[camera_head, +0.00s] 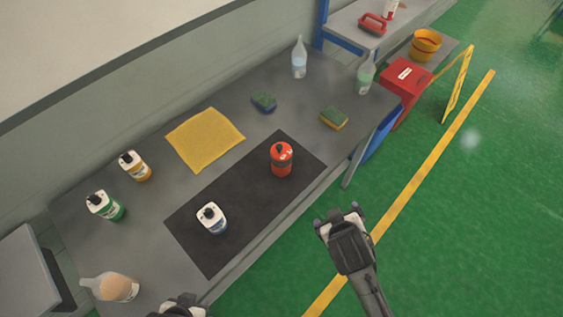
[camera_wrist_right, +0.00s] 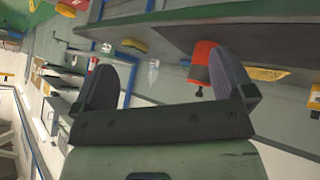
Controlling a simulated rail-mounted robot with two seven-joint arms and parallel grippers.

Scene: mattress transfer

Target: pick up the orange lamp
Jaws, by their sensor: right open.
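The orange lamp (camera_head: 281,160), a red-orange cylinder with a dark top, stands upright on the black mat (camera_head: 245,190), near its right end. My right gripper (camera_head: 336,214) is open and empty, off the table's front edge, to the lower right of the lamp and apart from it. In the right wrist view, which is upside down, the lamp (camera_wrist_right: 200,62) appears beyond the open fingers (camera_wrist_right: 172,82), partly hidden by the right-hand finger. My left gripper (camera_head: 180,306) shows only partly at the bottom edge in the head view; its fingers cannot be made out.
A white-topped blue bottle (camera_head: 212,219) stands on the mat. A yellow cloth (camera_head: 205,138), sponges (camera_head: 334,118), clear bottles (camera_head: 299,60) and yellow and green bottles (camera_head: 105,206) surround it. A red box (camera_head: 404,88) stands beyond the table's right end.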

